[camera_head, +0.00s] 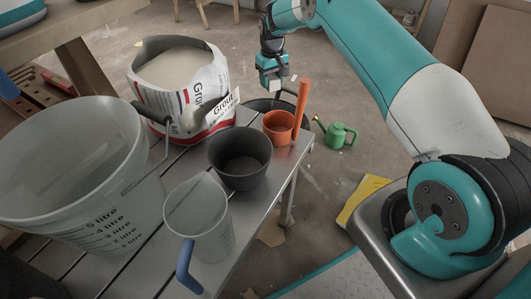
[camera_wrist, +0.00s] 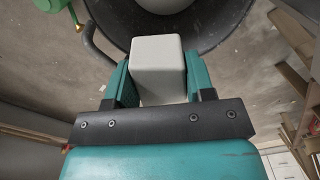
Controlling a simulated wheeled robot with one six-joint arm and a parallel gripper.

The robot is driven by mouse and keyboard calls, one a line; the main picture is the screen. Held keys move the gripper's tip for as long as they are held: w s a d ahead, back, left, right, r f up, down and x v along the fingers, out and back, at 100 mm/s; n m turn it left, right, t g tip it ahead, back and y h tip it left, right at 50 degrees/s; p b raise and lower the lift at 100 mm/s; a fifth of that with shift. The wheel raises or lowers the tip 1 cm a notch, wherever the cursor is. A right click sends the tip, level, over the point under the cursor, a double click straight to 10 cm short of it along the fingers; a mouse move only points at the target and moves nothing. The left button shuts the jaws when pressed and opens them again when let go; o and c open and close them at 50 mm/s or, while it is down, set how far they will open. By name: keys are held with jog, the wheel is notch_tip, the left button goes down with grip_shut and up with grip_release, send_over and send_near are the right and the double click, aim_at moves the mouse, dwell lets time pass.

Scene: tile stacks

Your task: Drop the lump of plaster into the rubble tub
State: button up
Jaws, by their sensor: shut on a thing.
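The lump of plaster (camera_wrist: 158,68) is a pale grey block, seen between my gripper's teal fingers (camera_wrist: 160,88) in the wrist view. My gripper (camera_head: 273,82) is shut on it and hangs beyond the end of the bench in the head view; the lump is hard to make out there. The rubble tub (camera_wrist: 232,28) is a wide black tub with a side handle, behind and below the lump in the wrist view. A pale rounded thing (camera_wrist: 166,4) shows inside it. In the head view only part of the tub's dark rim shows, behind the orange cup.
The slatted bench (camera_head: 240,205) holds a large clear bucket (camera_head: 70,165), a grout bag (camera_head: 190,100), a dark bowl (camera_head: 240,158), a measuring jug (camera_head: 198,215) and an orange cup (camera_head: 279,127) with an upright handle. A green watering can (camera_head: 337,136) stands on the floor.

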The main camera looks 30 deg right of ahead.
notch_tip(320, 180, down, 6)
jog(key=b, duration=0.4)
jog(key=shift+r, duration=0.1)
jog(key=o, duration=1)
jog(key=shift+o, duration=0.2)
notch_tip(320, 180, up, 17)
jog(key=p, duration=0.5)
jog(key=shift+r, duration=0.2)
